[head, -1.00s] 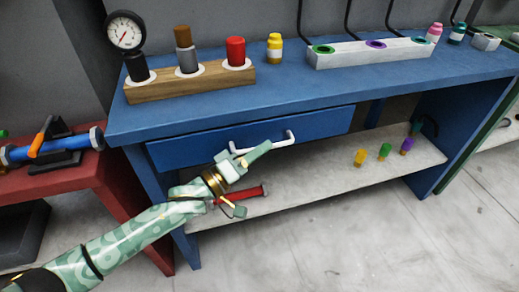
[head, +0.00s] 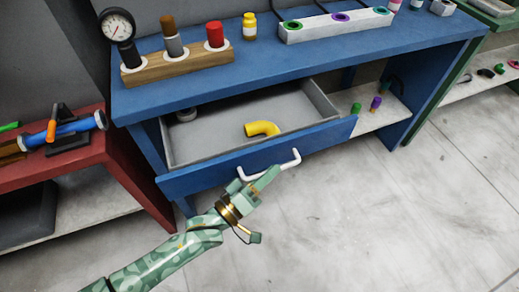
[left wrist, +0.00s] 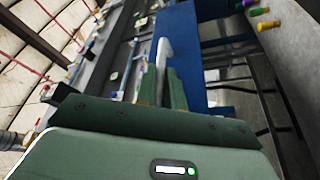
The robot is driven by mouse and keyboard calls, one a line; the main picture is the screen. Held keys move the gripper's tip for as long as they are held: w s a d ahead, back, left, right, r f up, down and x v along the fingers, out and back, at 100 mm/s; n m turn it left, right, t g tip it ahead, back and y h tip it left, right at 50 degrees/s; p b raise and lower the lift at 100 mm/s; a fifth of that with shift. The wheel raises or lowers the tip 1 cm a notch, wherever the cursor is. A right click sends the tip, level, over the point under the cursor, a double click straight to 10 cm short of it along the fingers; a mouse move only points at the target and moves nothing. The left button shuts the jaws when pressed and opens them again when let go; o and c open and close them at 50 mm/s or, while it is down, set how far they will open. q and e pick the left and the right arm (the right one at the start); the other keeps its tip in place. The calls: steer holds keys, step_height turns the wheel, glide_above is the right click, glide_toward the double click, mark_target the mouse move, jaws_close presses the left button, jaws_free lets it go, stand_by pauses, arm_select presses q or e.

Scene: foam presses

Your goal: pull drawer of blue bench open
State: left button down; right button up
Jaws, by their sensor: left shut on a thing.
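The blue bench (head: 290,76) has its drawer (head: 220,172) pulled well out in the head view. The white bar handle (head: 288,163) is on the drawer's front. My left gripper (head: 262,180) is shut on the handle, near its middle. In the left wrist view, the handle (left wrist: 163,55) shows between my left gripper's fingers (left wrist: 165,85), beside the blue drawer front (left wrist: 191,60). My right gripper is not in view.
A wooden block (head: 183,54) with a gauge (head: 117,27) and coloured cylinders stands on the bench top. A yellow bottle (head: 249,27) and a white strip (head: 335,24) are farther right. A red bench (head: 80,170) is close on the left. The floor (head: 400,220) in front is clear.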

arm_select(q)
steer(key=shift+s+d+f+p, duration=0.1)
steer(key=shift+s+d+p, duration=0.15)
steer(key=shift+s, duration=0.55)
steer(key=shift+s+d+p, duration=0.2)
steer(key=shift+s, duration=0.55)
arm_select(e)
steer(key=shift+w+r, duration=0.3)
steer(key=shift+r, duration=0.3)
arm_select(q)
steer(key=c, duration=1.5)
jaws_free()
steer(key=shift+a, duration=0.1)
